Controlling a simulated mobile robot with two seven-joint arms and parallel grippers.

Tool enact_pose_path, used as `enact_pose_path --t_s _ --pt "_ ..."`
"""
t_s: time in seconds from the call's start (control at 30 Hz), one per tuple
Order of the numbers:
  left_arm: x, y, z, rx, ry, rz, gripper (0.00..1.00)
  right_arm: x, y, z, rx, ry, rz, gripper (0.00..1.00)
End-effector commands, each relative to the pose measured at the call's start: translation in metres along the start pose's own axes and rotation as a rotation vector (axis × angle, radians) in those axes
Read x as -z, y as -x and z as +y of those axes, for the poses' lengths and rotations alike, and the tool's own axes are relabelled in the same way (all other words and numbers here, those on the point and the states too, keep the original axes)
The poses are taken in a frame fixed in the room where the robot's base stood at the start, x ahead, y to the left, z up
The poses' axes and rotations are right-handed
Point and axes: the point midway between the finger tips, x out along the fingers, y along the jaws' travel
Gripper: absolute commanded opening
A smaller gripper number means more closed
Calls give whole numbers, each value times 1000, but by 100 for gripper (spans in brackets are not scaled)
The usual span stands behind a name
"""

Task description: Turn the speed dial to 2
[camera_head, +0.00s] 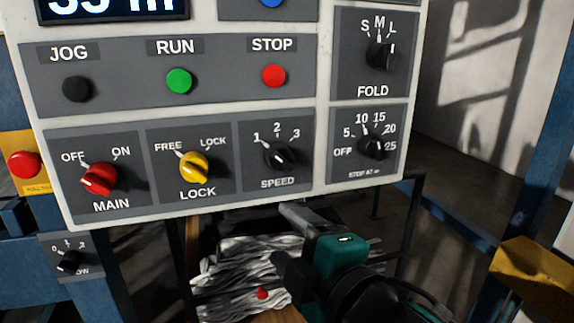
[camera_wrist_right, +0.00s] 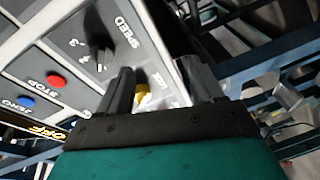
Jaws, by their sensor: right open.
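The speed dial (camera_head: 282,155) is a black knob in the bottom row of the grey control panel, under the numbers 1, 2 and 3. Its pointer appears turned up-left toward 1. In the right wrist view the speed dial (camera_wrist_right: 98,48) lies ahead and left of the fingers, apart from them. My right gripper (camera_head: 289,238) is below the panel's lower edge, under the speed dial, touching no dial that I can see. In its wrist view the right gripper (camera_wrist_right: 160,88) has its fingers spread, with nothing held. My left gripper is not in view.
The yellow lock knob (camera_head: 194,167) and red main knob (camera_head: 99,179) are left of the speed dial. The stop-at dial (camera_head: 372,146) is right, the red stop button (camera_head: 273,76) above. A wrinkled grey bundle (camera_head: 240,275) lies below the panel.

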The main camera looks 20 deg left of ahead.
Motion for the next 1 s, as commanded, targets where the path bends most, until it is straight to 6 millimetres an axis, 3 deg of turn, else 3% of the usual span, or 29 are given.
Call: enact_pose_path --t_s 0.13,0.37,0.5,0.7,1.0 --pt "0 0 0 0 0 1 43 34 7 20 -4 335 38 66" --pt "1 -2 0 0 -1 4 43 56 22 30 1 850 19 66" --pt "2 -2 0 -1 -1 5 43 54 33 35 8 1164 -34 66" --pt "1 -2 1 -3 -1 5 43 34 48 49 31 1563 -155 66" --pt "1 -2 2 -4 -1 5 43 15 58 65 62 1815 -267 66"
